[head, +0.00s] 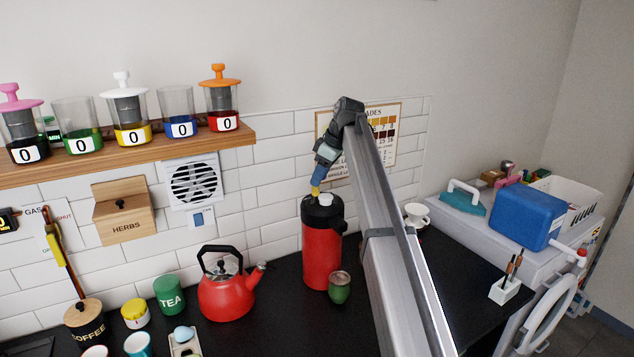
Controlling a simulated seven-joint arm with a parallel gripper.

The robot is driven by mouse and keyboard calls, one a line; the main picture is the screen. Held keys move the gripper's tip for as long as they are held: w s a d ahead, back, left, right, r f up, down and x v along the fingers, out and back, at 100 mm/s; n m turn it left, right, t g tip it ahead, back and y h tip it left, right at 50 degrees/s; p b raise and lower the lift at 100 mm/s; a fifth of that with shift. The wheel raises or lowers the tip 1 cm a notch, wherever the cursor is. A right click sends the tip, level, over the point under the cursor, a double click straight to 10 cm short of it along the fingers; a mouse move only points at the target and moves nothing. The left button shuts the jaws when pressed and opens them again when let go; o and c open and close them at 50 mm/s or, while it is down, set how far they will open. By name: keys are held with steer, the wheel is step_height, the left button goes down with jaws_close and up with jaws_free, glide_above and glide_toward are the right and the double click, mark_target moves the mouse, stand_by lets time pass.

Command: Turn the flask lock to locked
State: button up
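The flask (321,250) is a tall red cylinder with a black top, standing upright on the black worktop near the tiled wall. A small white part (325,199) shows on its black top; I cannot tell if it is the lock. My gripper (315,191) points down from above, with its yellow tip at or just over the left part of the flask's top. I cannot tell whether it touches, or whether its fingers are open or shut. The lock's position is too small to read.
A green cup (340,290) stands close in front of the flask. A red kettle (227,292) is to its left. A white cup (417,213) stands to the right, beyond my arm. A poster (384,130) hangs behind. Open worktop lies right of my arm.

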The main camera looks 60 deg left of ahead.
steer(key=shift+x, duration=1.25)
steer(key=shift+c, duration=0.5)
jaws_close()
